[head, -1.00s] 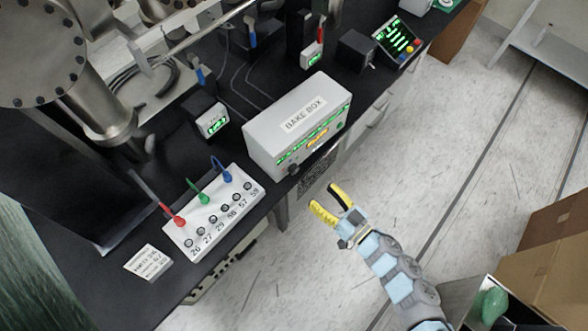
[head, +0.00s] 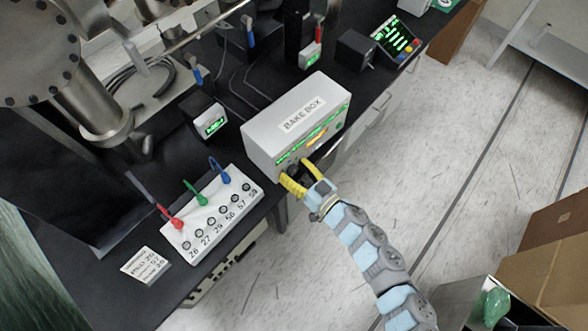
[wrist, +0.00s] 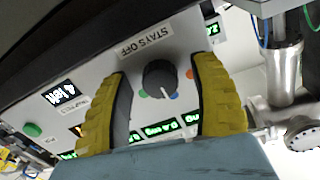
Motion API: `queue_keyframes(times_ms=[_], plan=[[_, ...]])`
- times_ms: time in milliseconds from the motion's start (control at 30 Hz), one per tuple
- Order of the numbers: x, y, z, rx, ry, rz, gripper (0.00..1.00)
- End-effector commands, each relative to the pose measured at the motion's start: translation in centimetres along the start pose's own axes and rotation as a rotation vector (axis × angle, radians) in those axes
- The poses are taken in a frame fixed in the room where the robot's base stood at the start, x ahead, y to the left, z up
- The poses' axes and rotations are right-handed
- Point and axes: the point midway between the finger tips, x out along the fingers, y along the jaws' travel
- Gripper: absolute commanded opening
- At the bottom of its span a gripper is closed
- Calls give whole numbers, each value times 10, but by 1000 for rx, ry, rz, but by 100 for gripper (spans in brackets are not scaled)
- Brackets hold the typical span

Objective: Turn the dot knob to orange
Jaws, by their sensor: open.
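The bake box (head: 284,135) is a white box with green and orange displays on its front, at the table edge. Its black dot knob (wrist: 160,79) sits between my fingers in the wrist view, with a short white mark toward the blue dot. A green dot (wrist: 142,93), a blue dot (wrist: 174,96) and an orange dot (wrist: 190,73) lie around the knob. My gripper (head: 300,175) is open, its two yellow fingers on either side of the knob with visible gaps. In the head view the fingers partly hide the knob.
A "STAYS OFF" label (wrist: 145,42) is above the knob in the wrist view, and a green button (wrist: 32,130) is at left. A white socket panel (head: 212,214) with coloured plugs stands left of the box. The floor (head: 440,160) to the right is clear.

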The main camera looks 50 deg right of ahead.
Motion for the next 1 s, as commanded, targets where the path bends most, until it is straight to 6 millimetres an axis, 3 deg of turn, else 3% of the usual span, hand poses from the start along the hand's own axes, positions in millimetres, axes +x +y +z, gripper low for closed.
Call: queue_keyframes(times_ms=[100,133,333,767,1000], plan=[[0,0,0,0,0,0,62],[0,0,0,0,0,0,56],[0,0,0,0,1,0,0],[0,0,-1,-32,1,-1,0],[0,0,-1,-161,1,-1,0]])
